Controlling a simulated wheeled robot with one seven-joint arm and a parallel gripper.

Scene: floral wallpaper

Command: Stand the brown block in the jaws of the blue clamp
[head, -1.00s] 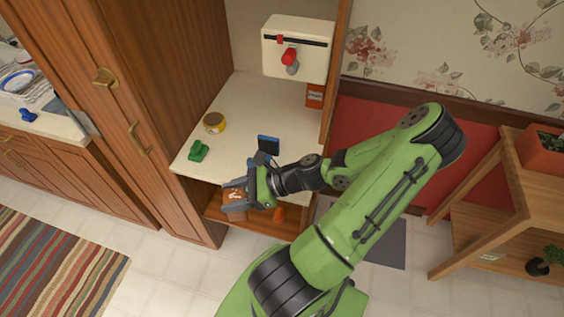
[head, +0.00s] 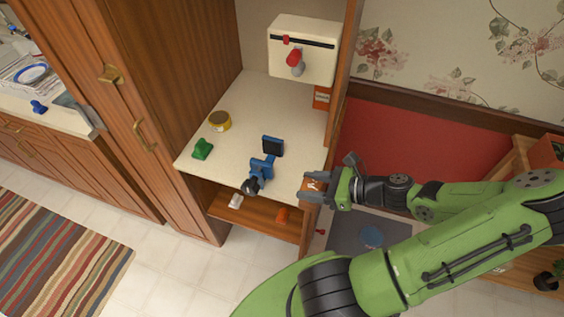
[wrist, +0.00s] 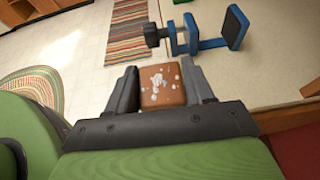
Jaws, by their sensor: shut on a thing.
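The brown block (head: 313,186) has pale specks on its face. My gripper (head: 312,187) is shut on it and holds it at the right front edge of the shelf in the head view. The wrist view shows the block (wrist: 162,87) between my two fingers (wrist: 162,92). The blue clamp (head: 261,168) stands on the cream shelf, to the left of my gripper and apart from it. Its dark-faced pad, blue jaw and dark screw knob also show in the wrist view (wrist: 209,45). Nothing is seen between its jaws.
A green object (head: 202,149) and a yellow tin (head: 220,120) sit on the cream shelf (head: 262,103) left of the clamp. A cream box with a red lever (head: 304,48) is at the back. A cabinet side panel (head: 343,90) bounds the right. A lower shelf holds an orange item (head: 283,214).

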